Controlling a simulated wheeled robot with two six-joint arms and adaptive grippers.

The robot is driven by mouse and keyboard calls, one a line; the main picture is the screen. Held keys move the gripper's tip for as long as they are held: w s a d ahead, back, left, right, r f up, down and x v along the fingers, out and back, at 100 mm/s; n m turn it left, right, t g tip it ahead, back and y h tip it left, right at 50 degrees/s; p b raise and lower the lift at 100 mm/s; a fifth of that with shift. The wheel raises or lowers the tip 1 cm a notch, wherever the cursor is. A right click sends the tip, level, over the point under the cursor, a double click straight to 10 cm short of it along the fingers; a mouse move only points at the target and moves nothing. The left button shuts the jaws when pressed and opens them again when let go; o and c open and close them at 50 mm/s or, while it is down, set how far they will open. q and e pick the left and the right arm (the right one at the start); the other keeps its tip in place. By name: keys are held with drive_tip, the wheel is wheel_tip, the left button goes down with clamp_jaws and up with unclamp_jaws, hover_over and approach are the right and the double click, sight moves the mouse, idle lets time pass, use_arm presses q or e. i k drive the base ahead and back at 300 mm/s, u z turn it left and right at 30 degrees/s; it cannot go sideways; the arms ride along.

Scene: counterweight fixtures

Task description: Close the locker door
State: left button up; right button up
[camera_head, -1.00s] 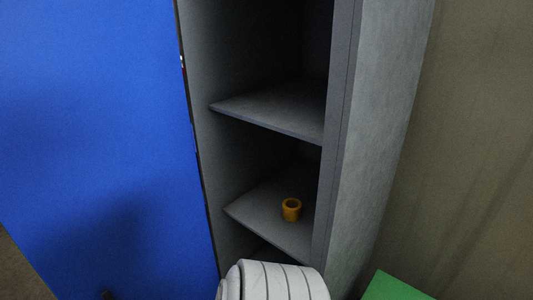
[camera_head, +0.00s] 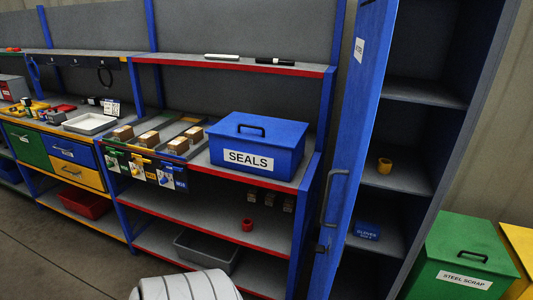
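The blue locker door (camera_head: 358,110) stands open, seen nearly edge-on, with a handle (camera_head: 330,197) on its left-hand face and a white label near the top. The grey locker (camera_head: 470,130) is open to its right, showing its shelves. A yellow-orange ring-shaped part (camera_head: 384,165) sits on one shelf, and a blue box marked "GLOVES" (camera_head: 367,231) sits on a lower one. Neither gripper is in view. A light grey ribbed shape at the bottom edge appears to be part of my own body.
A blue lidded "SEALS" box (camera_head: 258,145) stands on the workbench shelf left of the door. A green "STEEL SCRAP" bin (camera_head: 463,262) stands right of the locker, beside a yellow bin (camera_head: 519,245). A grey tray (camera_head: 207,250) and red ring (camera_head: 247,225) lie on lower shelves. Floor shows at lower left.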

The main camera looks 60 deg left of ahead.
sight(375, 20)
drive_tip(key=k, duration=0.25)
drive_tip(key=u, duration=1.15)
